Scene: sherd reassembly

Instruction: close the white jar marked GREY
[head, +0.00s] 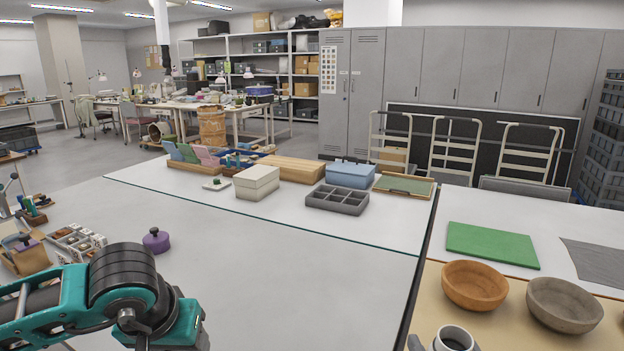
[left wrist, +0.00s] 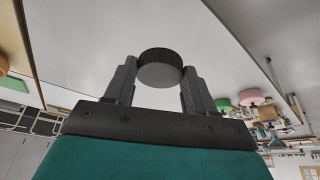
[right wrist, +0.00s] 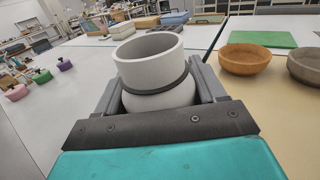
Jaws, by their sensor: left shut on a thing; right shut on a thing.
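The white jar (right wrist: 152,65) is upright between the fingers of my right gripper (right wrist: 160,88), with its mouth open and a dark band around it. Its rim also shows at the bottom edge of the head view (head: 455,337). No marking is readable on it. My left gripper (left wrist: 158,88) is shut on a round dark lid (left wrist: 160,68) with a ribbed edge and a grey flat face. In the head view my left arm shows at the lower left, but its fingers and the lid are not visible. The lid and jar are apart.
A brown bowl (head: 475,285) and a grey bowl (head: 565,303) stand right of the jar, with a green mat (head: 492,245) behind. A purple lidded pot (head: 156,240) stands on the left table. A grey compartment tray (head: 336,199) and boxes are at the back.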

